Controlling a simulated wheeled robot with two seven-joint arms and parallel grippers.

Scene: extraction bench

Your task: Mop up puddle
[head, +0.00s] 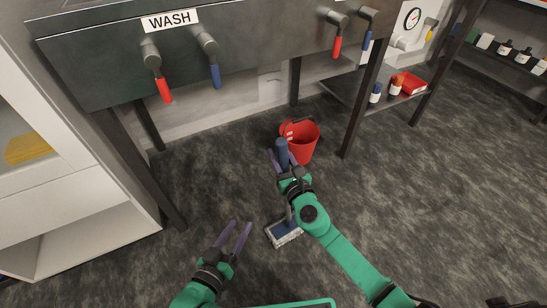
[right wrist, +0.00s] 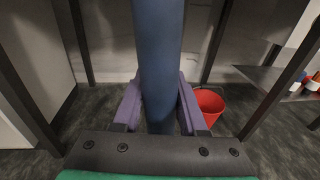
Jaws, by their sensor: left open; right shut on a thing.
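My right gripper (head: 284,162) is shut on the blue mop handle (head: 282,149). In the right wrist view the handle (right wrist: 160,60) stands upright between the purple fingers of that gripper (right wrist: 158,105). The mop head (head: 284,232), blue with a pale fringe, is low at the floor below my right forearm, which partly hides the mop. My left gripper (head: 240,224) is open and empty, left of the mop head. A red bucket (head: 303,143) stands on the floor just beyond my right gripper. I cannot make out a puddle on the dark, mottled floor.
A steel bench marked WASH (head: 170,20) with red and blue valve handles stands ahead on dark legs (head: 358,115). A white cabinet (head: 70,190) is at the left.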

